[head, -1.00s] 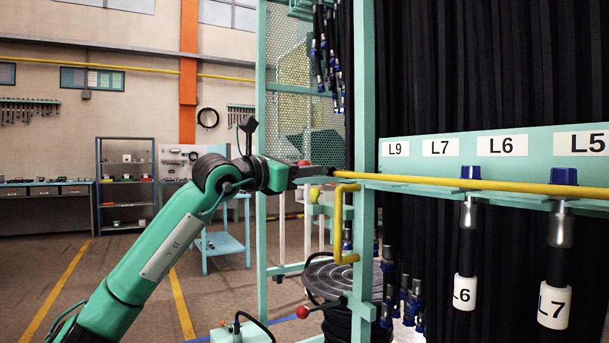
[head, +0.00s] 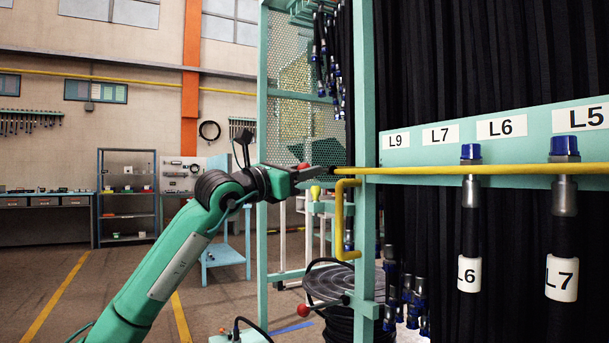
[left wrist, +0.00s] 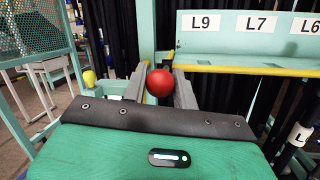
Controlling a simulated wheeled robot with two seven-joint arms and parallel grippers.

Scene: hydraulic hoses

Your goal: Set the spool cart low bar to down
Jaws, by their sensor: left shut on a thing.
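My left gripper (head: 322,173) is shut on a red ball knob (left wrist: 160,83), which sits between its two fingers in the left wrist view. In the head view the red knob (head: 303,166) shows only as a small patch above the fingers. The fingertips are near the teal post, close to the left end of a long yellow bar (head: 480,169), whose end bends down in a hook (head: 341,215). Below stands a black spool (head: 330,283) with a lever ending in another red knob (head: 303,311). My right gripper is not in view.
Black hoses hang behind a teal label panel (head: 520,122) at the right, with blue-capped fittings in front. A teal post (head: 364,120) and mesh panel (head: 303,75) stand by the gripper. The floor at the left is open, before shelves (head: 127,190).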

